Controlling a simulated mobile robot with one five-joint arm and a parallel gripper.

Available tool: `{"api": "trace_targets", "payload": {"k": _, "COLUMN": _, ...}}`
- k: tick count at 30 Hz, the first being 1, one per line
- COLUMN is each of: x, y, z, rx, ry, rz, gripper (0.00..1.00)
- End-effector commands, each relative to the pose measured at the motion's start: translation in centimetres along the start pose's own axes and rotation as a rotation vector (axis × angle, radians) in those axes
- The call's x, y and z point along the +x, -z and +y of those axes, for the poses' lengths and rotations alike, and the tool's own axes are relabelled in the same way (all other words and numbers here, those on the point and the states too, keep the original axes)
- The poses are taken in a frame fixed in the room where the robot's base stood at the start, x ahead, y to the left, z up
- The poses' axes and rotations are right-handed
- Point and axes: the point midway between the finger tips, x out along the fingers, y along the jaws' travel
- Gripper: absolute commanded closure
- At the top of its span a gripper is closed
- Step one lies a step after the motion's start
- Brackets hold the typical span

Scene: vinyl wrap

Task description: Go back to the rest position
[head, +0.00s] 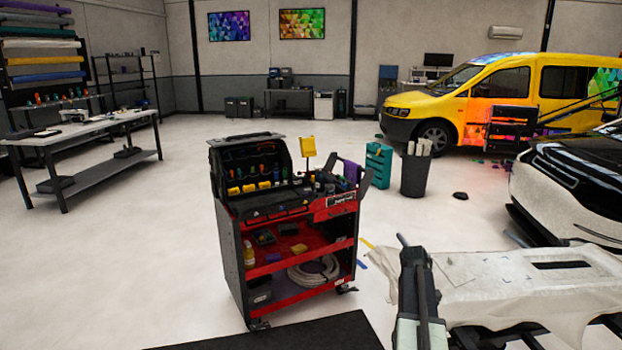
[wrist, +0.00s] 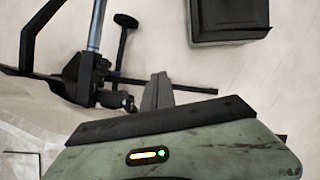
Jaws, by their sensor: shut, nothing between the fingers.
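My gripper (wrist: 158,88) shows in the wrist view as a narrow grey pair of fingers. The fingers are closed together with nothing between them. They point up the picture, over pale floor and close in the picture to a dark metal frame with a rod. In the head view, part of my arm stands at the lower right, in front of a cloth-covered table (head: 520,287). I cannot make out the fingertips in the head view.
A red and black tool cart (head: 300,268) stands at the centre, with a dark mat (head: 290,335) in front. A grey bin (head: 416,175) and teal case (head: 378,163) are behind it. A workbench (head: 85,130) is left, a yellow van (head: 475,100) right.

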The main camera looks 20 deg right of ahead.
Motion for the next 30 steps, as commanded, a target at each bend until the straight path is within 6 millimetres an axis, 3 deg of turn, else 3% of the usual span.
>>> {"api": "trace_targets", "payload": {"k": 1, "x": -1.6, "y": 2.5, "z": -3.7, "rx": -0.065, "ry": -0.025, "rz": 0.01, "gripper": 1.0}}
{"api": "trace_targets", "payload": {"k": 3, "x": -3.2, "y": 5.8, "z": -8.7, "rx": -0.138, "ry": -0.055, "rz": 0.03, "gripper": 1.0}}
{"api": "trace_targets", "payload": {"k": 7, "x": -5.4, "y": 10.3, "z": -18.7, "rx": -0.234, "ry": -0.101, "rz": 0.082, "gripper": 1.0}}
{"api": "trace_targets", "payload": {"k": 12, "x": -6.8, "y": 13.0, "z": -30.9, "rx": -0.283, "ry": -0.125, "rz": 0.167, "gripper": 1.0}}
{"api": "trace_targets", "payload": {"k": 16, "x": -6.9, "y": 13.0, "z": -38.5, "rx": -0.234, "ry": -0.102, "rz": 0.246, "gripper": 1.0}}
{"api": "trace_targets", "payload": {"k": 18, "x": -6.5, "y": 12.4, "z": -40.3, "rx": -0.119, "ry": -0.058, "rz": 0.301, "gripper": 1.0}}
{"api": "trace_targets", "payload": {"k": 23, "x": -6.7, "y": 13.3, "z": -40.9, "rx": 0.092, "ry": 0.01, "rz": 0.36, "gripper": 1.0}}
{"api": "trace_targets", "payload": {"k": 30, "x": -6.7, "y": 13.5, "z": -40.9, "rx": 0.142, "ry": 0.017, "rz": 0.364, "gripper": 1.0}}
